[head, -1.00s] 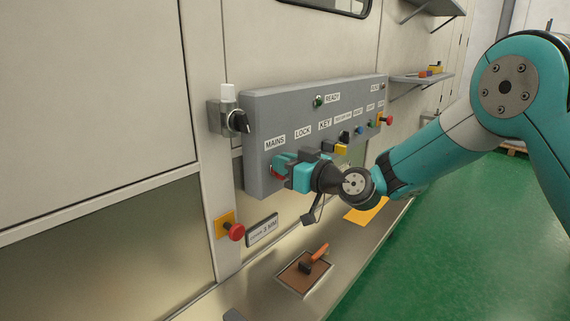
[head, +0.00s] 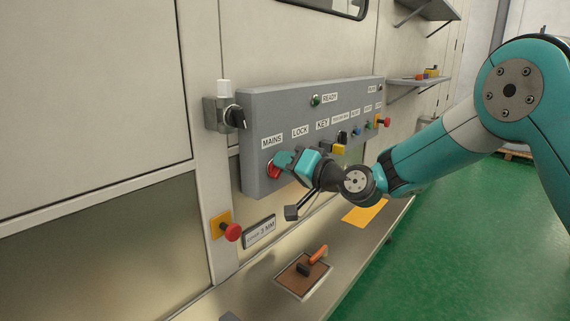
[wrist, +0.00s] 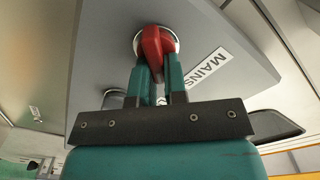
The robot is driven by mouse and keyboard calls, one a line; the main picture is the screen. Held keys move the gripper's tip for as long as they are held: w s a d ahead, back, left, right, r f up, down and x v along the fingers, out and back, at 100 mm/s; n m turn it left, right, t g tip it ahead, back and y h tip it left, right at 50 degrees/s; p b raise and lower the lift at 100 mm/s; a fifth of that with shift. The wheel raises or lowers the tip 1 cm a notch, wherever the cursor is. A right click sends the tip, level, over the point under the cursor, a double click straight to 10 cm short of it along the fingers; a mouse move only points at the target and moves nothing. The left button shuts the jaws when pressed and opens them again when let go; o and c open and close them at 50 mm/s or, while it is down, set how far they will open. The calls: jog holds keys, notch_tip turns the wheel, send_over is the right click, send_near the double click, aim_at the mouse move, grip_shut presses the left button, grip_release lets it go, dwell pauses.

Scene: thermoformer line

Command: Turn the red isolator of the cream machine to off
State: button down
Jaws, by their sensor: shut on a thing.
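The red isolator (head: 273,170) sits under the MAINS label (head: 272,141) at the left end of the grey control panel (head: 262,112) on the cream machine (head: 95,80). My gripper (head: 281,163) is at the isolator, its fingers shut on the red handle. In the wrist view the red handle (wrist: 154,46) stands between the two teal fingertips of my gripper (wrist: 157,66), in front of a pale round plate. The MAINS label (wrist: 208,67) looks tilted there. The lower part of the handle is hidden between the fingers.
A red mushroom button (head: 233,232) on a yellow plate is below. A key switch with a yellow tag (head: 339,149) is right of my gripper. The ledge below holds an orange-handled tool (head: 318,254).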

jog(key=shift+w+d+f+m+p, duration=0.1)
jog(key=shift+f+m+p, duration=0.2)
jog(key=shift+m, duration=1.15)
jog(key=shift+w+d+f+m+p, duration=0.15)
jog(key=shift+m+p, duration=0.2)
jog(key=shift+m, duration=1.05)
jog(key=shift+s+a+f+m+p, duration=0.1)
jog(key=shift+f+m+p, duration=0.2)
jog(key=shift+m, duration=1.15)
jog(key=c, duration=1.2)
grip_release()
jog(key=shift+d, duration=0.1)
jog(key=shift+o, duration=0.2)
jog(key=shift+r, duration=0.1)
jog(key=b+v, duration=0.6)
jog(key=v, duration=1.1)
